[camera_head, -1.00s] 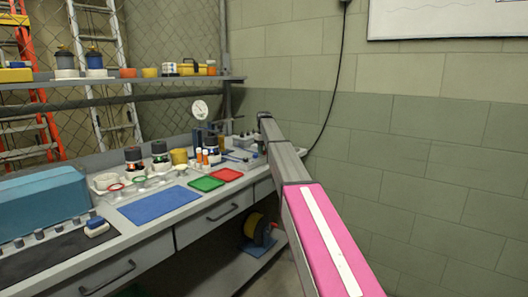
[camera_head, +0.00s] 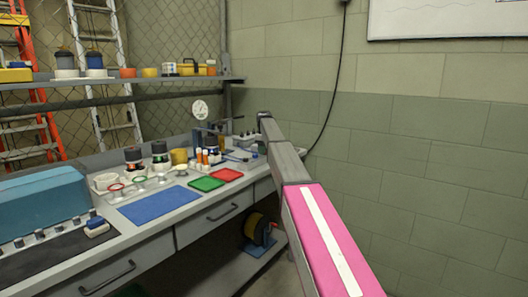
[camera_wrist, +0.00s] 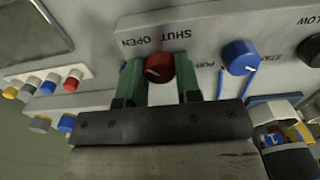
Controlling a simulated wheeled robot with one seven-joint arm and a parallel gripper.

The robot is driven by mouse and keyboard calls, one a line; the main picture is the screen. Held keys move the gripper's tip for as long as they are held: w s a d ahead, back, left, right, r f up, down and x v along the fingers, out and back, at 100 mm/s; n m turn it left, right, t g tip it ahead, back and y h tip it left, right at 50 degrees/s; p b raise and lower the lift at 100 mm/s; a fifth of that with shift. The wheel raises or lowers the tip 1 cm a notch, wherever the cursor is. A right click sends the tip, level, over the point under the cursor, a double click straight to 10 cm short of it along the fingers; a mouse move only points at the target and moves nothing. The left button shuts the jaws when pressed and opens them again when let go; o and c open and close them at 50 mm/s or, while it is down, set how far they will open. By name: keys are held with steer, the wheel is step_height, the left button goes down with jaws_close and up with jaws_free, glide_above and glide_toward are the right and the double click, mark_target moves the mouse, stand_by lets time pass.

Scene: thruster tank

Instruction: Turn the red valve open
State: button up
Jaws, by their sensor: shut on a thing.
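In the head view my arm reaches toward the bench's far right end; the gripper and the valve cannot be made out there.
A blue knob (camera_wrist: 239,57) sits right of the valve on the same panel. Several small coloured buttons (camera_wrist: 73,79) are at the left. In the head view, the bench holds a blue mat (camera_head: 158,204), a green tray (camera_head: 206,183) and jars. A block wall (camera_head: 430,160) stands at the right.

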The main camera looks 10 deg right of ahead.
steer(key=o, duration=0.9)
step_height(320, 180, up, 11)
steer(key=shift+f, duration=0.1)
